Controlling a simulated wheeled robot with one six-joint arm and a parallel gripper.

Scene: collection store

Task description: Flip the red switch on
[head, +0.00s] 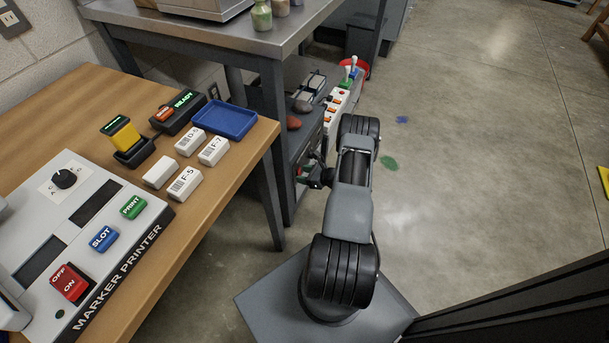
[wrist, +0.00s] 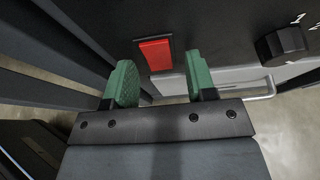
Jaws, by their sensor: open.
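In the wrist view a plain red rectangular switch (wrist: 155,55) sits on a dark upright panel (wrist: 210,30). My gripper (wrist: 161,80) is open, its two green fingers apart, with the red switch just beyond and between their tips. Nothing is between the fingers. In the head view my gripper (head: 304,174) is small and partly hidden at the side of the grey shelf unit. A red rocker (head: 70,283) marked OFF and ON is on the marker printer (head: 110,207) at lower left, far from my gripper. The wrist view's red switch cannot be made out in the head view.
A black knob (wrist: 283,45) with white marks is right of the red switch. A metal bar handle (wrist: 265,90) is below it. White panel with orange buttons (head: 340,110) stands behind my arm.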

